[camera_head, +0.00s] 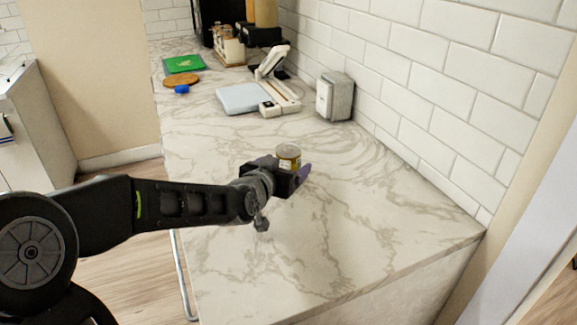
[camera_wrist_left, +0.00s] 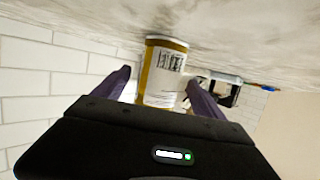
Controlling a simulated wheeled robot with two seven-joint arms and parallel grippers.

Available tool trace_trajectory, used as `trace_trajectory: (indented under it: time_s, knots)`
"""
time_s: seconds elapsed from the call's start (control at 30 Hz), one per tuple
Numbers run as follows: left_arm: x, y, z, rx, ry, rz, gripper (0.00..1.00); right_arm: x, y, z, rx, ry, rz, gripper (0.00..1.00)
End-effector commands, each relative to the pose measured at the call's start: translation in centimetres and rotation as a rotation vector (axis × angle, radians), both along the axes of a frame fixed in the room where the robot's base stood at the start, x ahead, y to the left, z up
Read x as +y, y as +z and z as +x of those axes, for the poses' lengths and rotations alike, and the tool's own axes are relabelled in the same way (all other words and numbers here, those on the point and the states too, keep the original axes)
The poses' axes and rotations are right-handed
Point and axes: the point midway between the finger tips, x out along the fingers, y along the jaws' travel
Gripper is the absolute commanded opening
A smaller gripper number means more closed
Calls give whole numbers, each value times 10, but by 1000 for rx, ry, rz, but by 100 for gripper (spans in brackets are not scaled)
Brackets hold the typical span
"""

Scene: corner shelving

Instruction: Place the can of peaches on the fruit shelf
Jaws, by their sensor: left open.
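The can (camera_head: 288,157), yellow with a pale label and a silver lid, stands on the marble counter. In the left wrist view the can (camera_wrist_left: 163,72) shows between the two purple fingertips, its label with dark print facing the camera. My left gripper (camera_head: 290,172) is open at counter height, its fingers on either side of the can; I cannot tell whether they touch it. The left gripper also fills the lower part of the wrist view (camera_wrist_left: 160,92). The lower part of the can is hidden by the gripper. No fruit shelf is recognisable. My right gripper is not in view.
A grey metal box (camera_head: 335,96) stands by the tiled wall. A white scale-like device (camera_head: 278,95), a pale board (camera_head: 240,98), a green board (camera_head: 184,64), a round wooden board (camera_head: 181,81) and a blue lid (camera_head: 182,89) lie farther back. The front counter is clear.

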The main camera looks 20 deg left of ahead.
Motion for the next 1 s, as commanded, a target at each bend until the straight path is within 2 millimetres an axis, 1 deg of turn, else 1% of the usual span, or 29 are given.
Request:
trace_trajectory:
  time_s: [0.2, 0.33, 0.43, 0.97, 1.0]
  knots:
    - [0, -7, 30, 3, -2, 1, 81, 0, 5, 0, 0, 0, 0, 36]
    - [1, -11, 43, 1, 0, 0, 81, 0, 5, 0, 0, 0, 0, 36]
    - [1, -11, 46, 0, 0, 0, 81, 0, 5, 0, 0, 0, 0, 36]
    - [1, -11, 45, 0, -1, 0, 81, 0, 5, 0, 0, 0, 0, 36]
    - [1, -11, 45, 0, -1, 0, 79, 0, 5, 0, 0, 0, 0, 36]
